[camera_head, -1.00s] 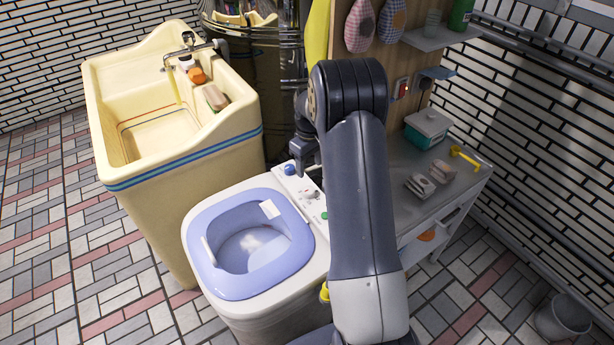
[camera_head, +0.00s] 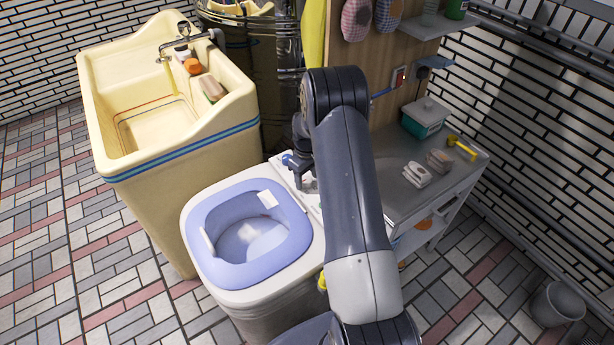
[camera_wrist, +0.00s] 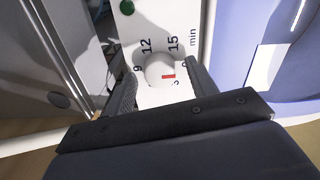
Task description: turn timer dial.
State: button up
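The timer dial (camera_wrist: 160,68) is a pale round knob on a white panel (camera_wrist: 188,28) marked 9, 12, 15 and "min" in the wrist view. A short red mark shows on its lower right, towards the 3. My gripper (camera_wrist: 162,72) is open, one dark finger on each side of the dial, with gaps seen between fingers and dial. In the head view, my gripper (camera_head: 303,172) is over the control panel of the washer (camera_head: 215,285) and hides the dial there. A blue knob (camera_head: 286,158) shows beside it.
A green button (camera_wrist: 127,7) is on the panel. The washer's lilac opening (camera_head: 208,272) is left of my arm. A cream sink (camera_head: 185,150) stands behind. A grey metal counter (camera_head: 440,190) with small items and a teal box (camera_head: 425,118) is at right.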

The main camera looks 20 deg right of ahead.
jog(key=c, duration=0.9)
jog(key=shift+f+m+b, duration=0.1)
jog(key=shift+m+b, duration=0.8)
jog(key=shift+m, duration=0.2)
jog(key=m+b, duration=0.1)
jog(key=m, duration=0.2)
jog(key=shift+m+b, duration=0.3)
jog(key=m+b, duration=0.1)
jog(key=m, duration=0.4)
jog(key=shift+m, duration=0.4)
jog(key=shift+b, duration=0.3)
jog(key=o, duration=1)
